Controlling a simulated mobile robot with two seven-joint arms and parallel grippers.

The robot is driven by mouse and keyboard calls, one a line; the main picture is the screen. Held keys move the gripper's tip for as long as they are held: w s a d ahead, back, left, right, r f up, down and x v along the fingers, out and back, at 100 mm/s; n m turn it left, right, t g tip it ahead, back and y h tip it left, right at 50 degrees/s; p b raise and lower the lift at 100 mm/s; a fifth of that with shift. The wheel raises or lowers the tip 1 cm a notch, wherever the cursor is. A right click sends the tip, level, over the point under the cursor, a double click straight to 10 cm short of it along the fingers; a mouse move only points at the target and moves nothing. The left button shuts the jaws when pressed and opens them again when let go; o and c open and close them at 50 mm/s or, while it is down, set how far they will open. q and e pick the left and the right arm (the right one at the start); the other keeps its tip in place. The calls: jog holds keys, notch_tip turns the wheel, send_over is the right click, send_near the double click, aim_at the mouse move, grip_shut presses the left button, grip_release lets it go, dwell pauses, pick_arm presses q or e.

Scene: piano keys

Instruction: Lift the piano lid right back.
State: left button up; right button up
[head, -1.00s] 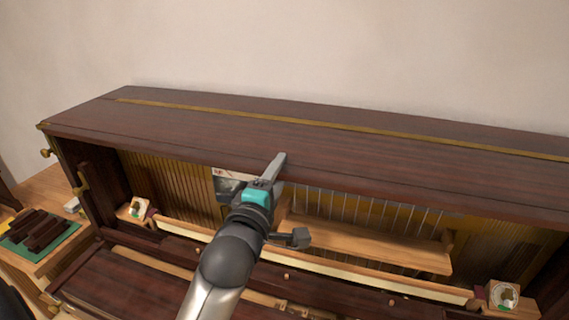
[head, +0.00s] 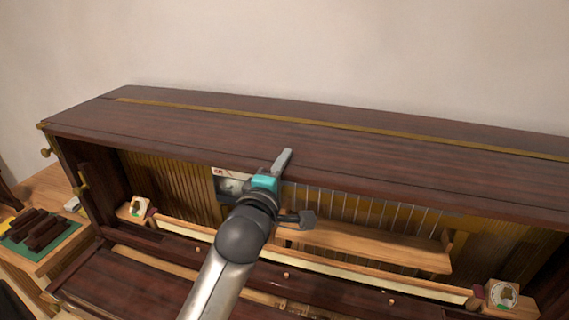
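The piano lid (head: 400,155) is dark brown wood and lies flat and closed on top of the piano, with a brass hinge strip (head: 330,126) along its length towards the back. My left gripper (head: 283,162) is at the lid's front edge, left of the middle. One grey finger shows against the front part of the lid. My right gripper is not in view.
The piano's open front (head: 170,174) shows strings and a wooden shelf (head: 375,247) below the lid. A side table with dark wooden pieces on a green mat (head: 52,240) stands at the left. A plain wall (head: 300,50) rises behind the piano.

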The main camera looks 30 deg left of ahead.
pick_arm(q)
grip_shut()
dwell(0.9)
